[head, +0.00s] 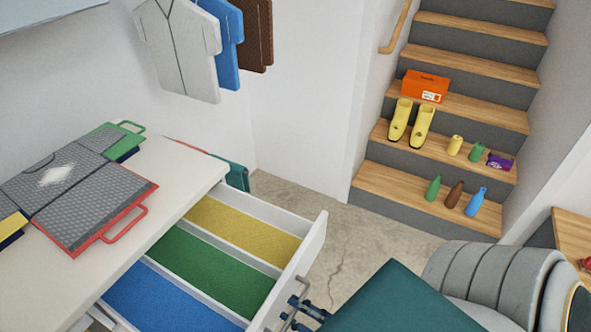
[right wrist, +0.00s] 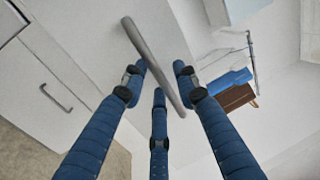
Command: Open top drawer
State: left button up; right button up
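The top drawer (head: 311,247) stands pulled out from the white dresser (head: 160,190) in the head view. Inside are yellow, green and blue lined compartments. Its grey bar handle (head: 293,296) is on the front panel. My right gripper (head: 302,306) is at this handle, partly cut off by the bottom edge. In the right wrist view, the handle (right wrist: 150,52) runs between the blue fingers of my right gripper (right wrist: 160,70). The fingertips are spread apart around the bar; firm contact is not clear. My left gripper is not in view.
Folded shirts and bags (head: 70,185) lie on the dresser top. Clothes (head: 180,45) hang on the wall above. Stairs (head: 430,190) at the right hold yellow boots (head: 411,121), an orange box (head: 424,86) and bottles. Another handle (right wrist: 56,97) shows in the right wrist view.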

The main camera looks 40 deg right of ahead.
jog(key=v, duration=1.1)
jog(key=shift+s, duration=0.2)
